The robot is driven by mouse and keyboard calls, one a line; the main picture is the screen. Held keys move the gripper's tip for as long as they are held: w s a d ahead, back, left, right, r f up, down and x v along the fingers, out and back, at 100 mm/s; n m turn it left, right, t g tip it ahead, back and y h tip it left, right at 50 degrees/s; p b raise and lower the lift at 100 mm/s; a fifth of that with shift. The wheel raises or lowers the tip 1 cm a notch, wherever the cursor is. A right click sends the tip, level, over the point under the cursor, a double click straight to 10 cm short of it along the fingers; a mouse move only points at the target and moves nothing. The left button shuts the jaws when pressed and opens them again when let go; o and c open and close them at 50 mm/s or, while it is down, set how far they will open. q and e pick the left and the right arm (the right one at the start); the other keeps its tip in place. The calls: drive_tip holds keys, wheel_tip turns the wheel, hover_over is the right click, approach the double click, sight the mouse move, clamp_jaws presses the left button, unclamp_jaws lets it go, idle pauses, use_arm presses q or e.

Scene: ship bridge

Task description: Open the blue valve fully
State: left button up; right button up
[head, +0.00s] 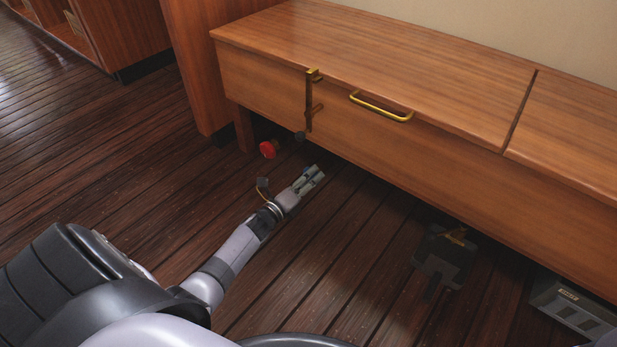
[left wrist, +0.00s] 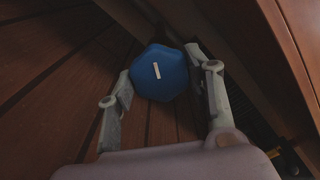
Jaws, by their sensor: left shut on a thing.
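The blue valve (left wrist: 160,73) is a rounded, many-sided knob with a pale bar mark on its face, seen in the left wrist view. My left gripper (left wrist: 160,85) has one finger on each side of the knob and is shut on it. In the head view my left gripper (head: 315,174) reaches low, near the floor at the front of the wooden bench; a little blue shows at its fingertips. The blue valve is mostly hidden there. My right gripper is not in view.
A red knob (head: 269,149) sits under the bench, left of my left gripper. The wooden bench (head: 370,50) has a brass latch (head: 313,75) and a brass handle (head: 381,107). A dark box (head: 445,256) stands on the floor to the right. The plank floor at left is clear.

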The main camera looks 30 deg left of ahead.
use_arm(q)
drive_tip(key=n+p, duration=0.4)
drive_tip(key=n, duration=2)
drive_tip(key=shift+w+n, duration=0.1)
drive_tip(key=shift+n, duration=0.3)
drive_tip(key=o, duration=1.1)
drive_tip(key=shift+o, duration=0.2)
drive_tip(key=s, duration=1.2)
drive_tip(key=shift+a, duration=0.45)
